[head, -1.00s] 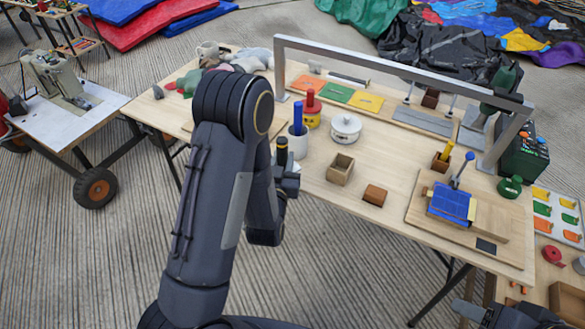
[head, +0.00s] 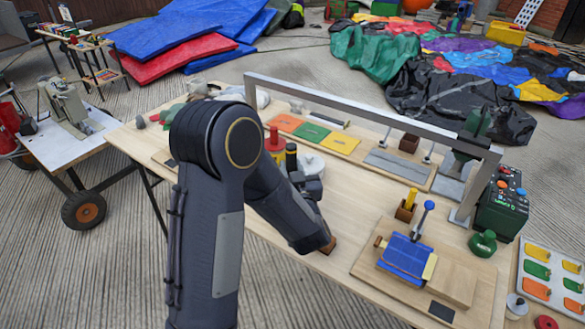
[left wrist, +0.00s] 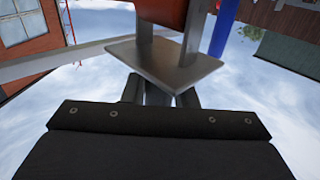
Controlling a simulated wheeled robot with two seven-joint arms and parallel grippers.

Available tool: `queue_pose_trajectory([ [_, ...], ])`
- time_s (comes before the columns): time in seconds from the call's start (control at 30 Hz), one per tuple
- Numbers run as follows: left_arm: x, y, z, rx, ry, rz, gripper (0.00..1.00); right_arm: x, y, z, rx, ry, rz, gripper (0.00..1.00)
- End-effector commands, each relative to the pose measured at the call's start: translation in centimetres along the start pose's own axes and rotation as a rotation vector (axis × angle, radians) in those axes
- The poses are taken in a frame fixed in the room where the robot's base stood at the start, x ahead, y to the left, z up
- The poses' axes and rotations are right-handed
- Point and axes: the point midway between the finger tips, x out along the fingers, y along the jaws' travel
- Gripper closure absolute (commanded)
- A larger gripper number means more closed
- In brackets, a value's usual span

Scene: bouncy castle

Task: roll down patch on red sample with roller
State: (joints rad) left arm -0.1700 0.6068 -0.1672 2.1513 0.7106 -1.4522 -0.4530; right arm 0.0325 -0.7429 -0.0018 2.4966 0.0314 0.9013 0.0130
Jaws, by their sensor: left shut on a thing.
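My left gripper (head: 303,184) is largely hidden behind my own arm over the near middle of the table. In the left wrist view it also shows (left wrist: 158,98), shut on a tool with a grey metal bracket (left wrist: 165,62) and a red-orange part (left wrist: 163,12) between its uprights; I take this for the roller. Against the sky, I cannot tell its height. An orange-red square (head: 286,123) lies at the left of the back board, beside green and yellow ones; whether it is the red sample, I cannot tell. No patch is clearly visible on it. My right gripper is out of view.
A metal frame (head: 370,110) spans the table. A wooden fixture with a blue pad (head: 406,258) stands at the right, with a green weight (head: 483,243) nearby. A red pot (head: 273,140) stands behind my arm. The table (head: 345,205) is bare between arm and fixture.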

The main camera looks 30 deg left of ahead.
Motion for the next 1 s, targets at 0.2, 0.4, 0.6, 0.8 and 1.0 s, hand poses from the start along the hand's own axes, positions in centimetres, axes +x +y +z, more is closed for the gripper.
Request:
queue_pose_trajectory([
  [0.2, 0.0, 0.0, 2.1, -0.001, 0.001, 0.001, 1.0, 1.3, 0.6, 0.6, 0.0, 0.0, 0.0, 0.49],
  [0.4, 0.0, 0.0, 2.1, -0.002, 0.002, 0.002, 1.0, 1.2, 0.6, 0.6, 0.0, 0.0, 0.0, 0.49],
  [0.6, 0.0, 0.0, 2.1, -0.002, 0.002, 0.001, 1.0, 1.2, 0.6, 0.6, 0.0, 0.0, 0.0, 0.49],
  [0.8, -0.1, 0.0, 2.5, -0.002, 0.002, 0.002, 1.0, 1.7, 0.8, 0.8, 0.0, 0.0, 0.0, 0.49],
  [1.0, -0.1, 0.0, 2.8, -0.001, 0.002, 0.001, 1.0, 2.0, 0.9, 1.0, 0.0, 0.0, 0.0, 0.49],
])
